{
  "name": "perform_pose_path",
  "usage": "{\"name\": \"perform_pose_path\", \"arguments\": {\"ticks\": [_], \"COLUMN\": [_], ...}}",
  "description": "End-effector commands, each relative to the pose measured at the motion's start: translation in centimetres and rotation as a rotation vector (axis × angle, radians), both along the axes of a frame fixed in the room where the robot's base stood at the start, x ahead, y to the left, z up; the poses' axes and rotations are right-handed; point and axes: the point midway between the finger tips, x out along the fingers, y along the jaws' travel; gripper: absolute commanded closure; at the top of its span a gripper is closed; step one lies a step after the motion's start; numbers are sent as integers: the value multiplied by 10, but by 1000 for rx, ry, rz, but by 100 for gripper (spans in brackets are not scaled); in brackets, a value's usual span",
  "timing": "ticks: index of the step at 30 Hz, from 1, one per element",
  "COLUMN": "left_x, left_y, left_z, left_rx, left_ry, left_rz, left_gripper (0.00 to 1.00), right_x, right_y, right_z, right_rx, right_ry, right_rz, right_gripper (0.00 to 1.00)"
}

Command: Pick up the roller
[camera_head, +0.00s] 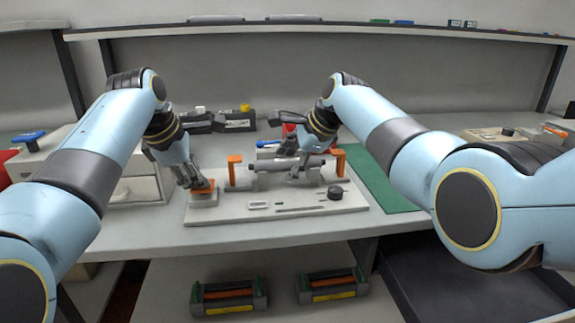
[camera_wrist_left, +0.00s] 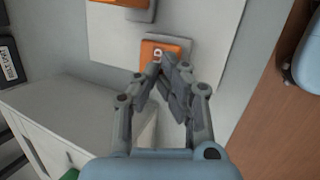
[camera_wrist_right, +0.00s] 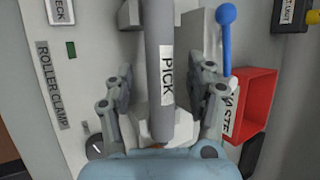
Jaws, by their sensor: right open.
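The roller is a long grey cylinder (camera_head: 290,164) lying across a fixture between orange posts in the head view. In the right wrist view the roller (camera_wrist_right: 160,65) runs up the middle and carries a white PICK label. My right gripper (camera_head: 298,172) is over the roller. Its fingers (camera_wrist_right: 165,90) are open, one on each side of the roller, with gaps visible. My left gripper (camera_head: 197,187) is at the orange-topped block (camera_head: 203,193) on the left of the board. In the left wrist view its fingertips (camera_wrist_left: 167,65) are together over the orange pad (camera_wrist_left: 176,47).
The pale board (camera_head: 240,213) carries a black knob (camera_head: 335,192) and small flat parts. A red bin (camera_wrist_right: 256,100) and a blue-knobbed lever (camera_wrist_right: 226,25) stand beside the roller. A green mat (camera_head: 385,185) lies to the right. White drawers (camera_head: 140,187) stand at the left.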

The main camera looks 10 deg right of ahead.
Motion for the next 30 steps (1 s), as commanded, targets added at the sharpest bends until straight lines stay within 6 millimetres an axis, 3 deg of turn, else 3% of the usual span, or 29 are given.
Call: {"name": "perform_pose_path", "arguments": {"ticks": [8,21,30], "left_x": [-1,-1,-1], "left_y": [0,0,0], "left_z": [-2,-2,-2], "left_rx": [0,0,0], "left_ry": [4,4,4], "left_rz": [0,0,0], "left_gripper": [100,100,100], "right_x": [1,1,2], "right_y": [1,0,1], "right_z": [-1,-1,3], "right_rx": [0,0,0], "right_ry": [-1,-1,-3], "right_rz": [0,0,0], "right_gripper": [46,100,100]}}
